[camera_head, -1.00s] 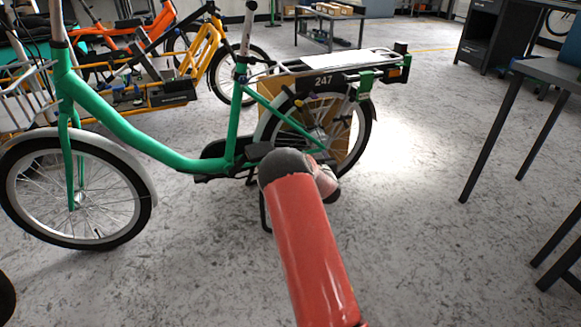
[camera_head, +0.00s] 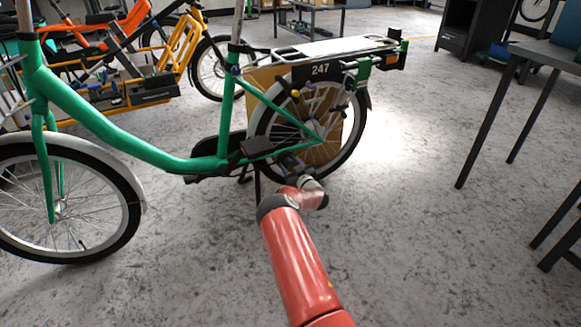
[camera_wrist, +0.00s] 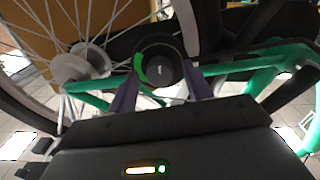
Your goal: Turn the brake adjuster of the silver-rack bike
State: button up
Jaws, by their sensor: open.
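The green bike (camera_head: 120,140) with a silver rear rack (camera_head: 330,47) and a plate marked 247 stands upright in front of me. In the wrist view, a round black knob (camera_wrist: 160,72) with a green arc and a small white mark, apparently the brake adjuster, is near the rear wheel hub (camera_wrist: 82,66). My gripper (camera_wrist: 160,92) is open, its purple fingers on either side of the knob's lower part. I cannot tell whether they touch it. In the head view my gripper is low by the rear wheel (camera_head: 357,135), partly hidden by my red arm.
Spokes and green frame tubes (camera_wrist: 275,62) lie close around my gripper. Orange and yellow bikes (camera_head: 190,45) stand behind at the left. A dark table (camera_head: 545,65) is at the right. The floor between it and the green bike is clear.

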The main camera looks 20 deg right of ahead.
jog(key=shift+w, duration=0.45)
jog(key=c, duration=1)
jog(key=shift+o, duration=0.2)
jog(key=shift+n+b, duration=0.3)
jog(key=shift+b, duration=0.1)
